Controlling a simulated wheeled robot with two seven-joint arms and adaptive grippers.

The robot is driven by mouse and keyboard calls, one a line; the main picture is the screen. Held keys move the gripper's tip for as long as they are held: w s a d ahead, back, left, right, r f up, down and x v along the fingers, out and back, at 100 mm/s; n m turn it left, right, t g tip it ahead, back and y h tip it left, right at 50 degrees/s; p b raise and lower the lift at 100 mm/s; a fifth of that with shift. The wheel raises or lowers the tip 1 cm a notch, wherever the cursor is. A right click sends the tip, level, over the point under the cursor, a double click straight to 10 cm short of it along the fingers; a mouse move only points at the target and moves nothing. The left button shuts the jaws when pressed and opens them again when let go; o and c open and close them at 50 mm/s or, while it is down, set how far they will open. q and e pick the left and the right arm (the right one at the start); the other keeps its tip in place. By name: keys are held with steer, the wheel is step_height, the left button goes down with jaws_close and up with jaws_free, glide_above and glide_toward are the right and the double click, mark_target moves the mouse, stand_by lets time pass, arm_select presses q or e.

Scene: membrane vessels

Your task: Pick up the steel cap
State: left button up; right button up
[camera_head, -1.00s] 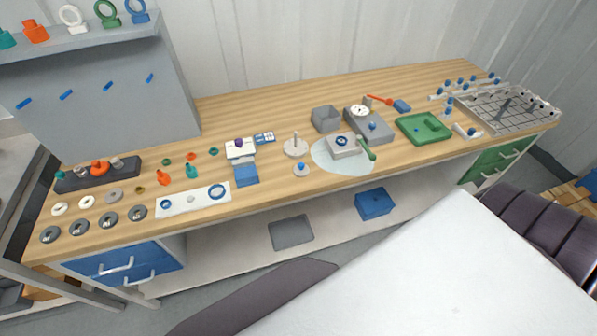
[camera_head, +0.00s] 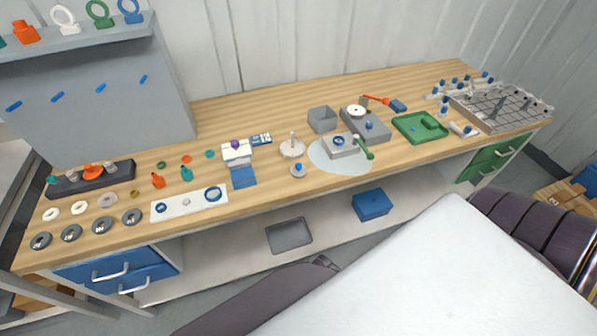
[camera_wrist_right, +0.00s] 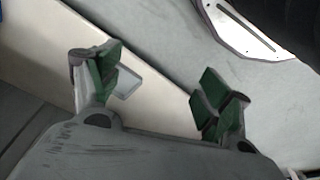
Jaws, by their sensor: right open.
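A dark rack (camera_head: 92,181) stands at the left end of the wooden bench in the head view. It holds a row of small caps: a teal one, an orange one (camera_head: 92,171) and two greyish, steel-looking ones (camera_head: 72,177) (camera_head: 111,168). They are too small to tell which is the steel cap. My right gripper (camera_wrist_right: 160,85) shows in the right wrist view, open and empty, its green-padded fingers wide apart. No cap is between or near them. My left gripper is not in view.
Several grey discs (camera_head: 101,224) lie at the bench's front left, before the rack. A white plate with blue rings (camera_head: 161,208) lies to their right. A grey shelf panel (camera_head: 100,90) rises behind the rack. A blue box (camera_head: 370,204) and grey tray (camera_head: 289,236) sit on the lower shelf.

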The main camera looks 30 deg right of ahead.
steer(key=w+r+t+b, duration=0.1)
steer(key=w+r, duration=0.3)
steer(key=r, duration=0.9)
steer(key=w+r+t+b, duration=0.15)
steer(key=w+r, duration=0.25)
steer(key=r, duration=0.9)
steer(key=w+a+r+n+t, duration=0.1)
steer(key=w+r+n+t, duration=0.2)
steer(key=w+r+t, duration=0.55)
steer(key=w+r+n+t, duration=0.3)
steer(key=w+r, duration=0.7)
steer(key=r, duration=0.5)
steer(key=w+a+r+n+t+y, duration=0.2)
steer(key=a+r+n+t+y, duration=0.2)
steer(key=a+r+n+y, duration=0.65)
steer(key=s+a+r+n+g+y, duration=0.3)
steer(key=a+n+g+y, duration=0.6)
steer(key=n, duration=0.8)
steer(key=d+f+n+g+h, duration=0.7)
steer(key=f+n+g+h, duration=0.25)
steer(key=f, duration=0.35)
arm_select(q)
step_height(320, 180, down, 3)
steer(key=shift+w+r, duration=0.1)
arm_select(e)
steer(key=d+f+g+h, duration=0.1)
steer(key=d+h, duration=0.9)
steer(key=d, duration=1.5)
steer(key=shift+w+f+m+g, duration=0.3)
steer(key=shift+w+f+g, duration=0.05)
